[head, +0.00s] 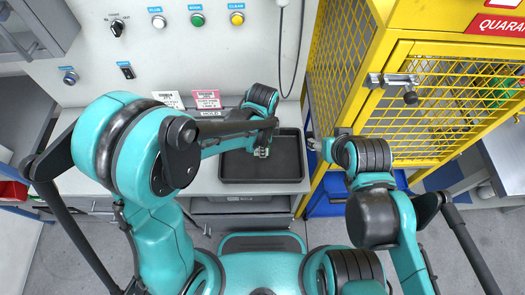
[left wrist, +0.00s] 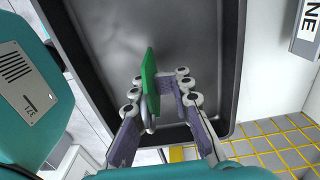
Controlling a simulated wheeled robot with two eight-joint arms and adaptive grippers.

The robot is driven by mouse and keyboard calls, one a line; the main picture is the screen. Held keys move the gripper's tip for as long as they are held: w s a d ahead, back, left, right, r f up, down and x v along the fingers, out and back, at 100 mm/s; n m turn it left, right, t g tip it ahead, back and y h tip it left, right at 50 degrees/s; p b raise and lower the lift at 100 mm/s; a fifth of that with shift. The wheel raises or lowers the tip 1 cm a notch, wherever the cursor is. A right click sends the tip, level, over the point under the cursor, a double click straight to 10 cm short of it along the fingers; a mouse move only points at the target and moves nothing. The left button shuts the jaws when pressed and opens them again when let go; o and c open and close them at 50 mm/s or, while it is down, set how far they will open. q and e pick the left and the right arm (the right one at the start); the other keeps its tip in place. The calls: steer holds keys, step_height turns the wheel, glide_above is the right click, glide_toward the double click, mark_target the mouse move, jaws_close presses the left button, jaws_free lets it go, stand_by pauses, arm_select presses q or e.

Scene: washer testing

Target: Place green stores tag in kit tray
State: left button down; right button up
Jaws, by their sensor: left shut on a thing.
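The green stores tag (left wrist: 150,72) is a thin green plate, seen nearly edge-on in the left wrist view. My left gripper (left wrist: 163,88) is shut on it, and the tag stands up from the fingers. In the head view my left gripper (head: 262,152) is over the dark kit tray (head: 235,172) on the bench; the tag is too small to make out clearly there. The tray also fills the middle of the left wrist view (left wrist: 205,40), and its visible floor is bare. My right gripper (head: 314,143) is beside the yellow cage, its fingers too small to read.
White and pink cards (head: 207,99) and a HOLD label stand behind the tray. A yellow mesh cage (head: 445,110) with a latch is on the right. The back panel (head: 190,50) carries buttons and knobs. A drawer sits under the bench.

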arm_select(q)
steer(key=shift+d+f, duration=0.1)
steer(key=shift+f, duration=0.8)
steer(key=shift+w+d, duration=0.1)
steer(key=shift+a+r, duration=0.15)
steer(key=shift+a, duration=0.05)
steer(key=c, duration=1.5)
jaws_free()
steer(key=shift+d+f, duration=0.1)
steer(key=shift+f, duration=0.1)
steer(key=shift+o, duration=0.2)
arm_select(e)
steer(key=shift+w+d+f, duration=0.15)
steer(key=shift+d+f, duration=0.1)
steer(key=shift+f, duration=0.5)
arm_select(q)
steer(key=shift+r, duration=0.15)
arm_select(e)
steer(key=shift+r, duration=0.1)
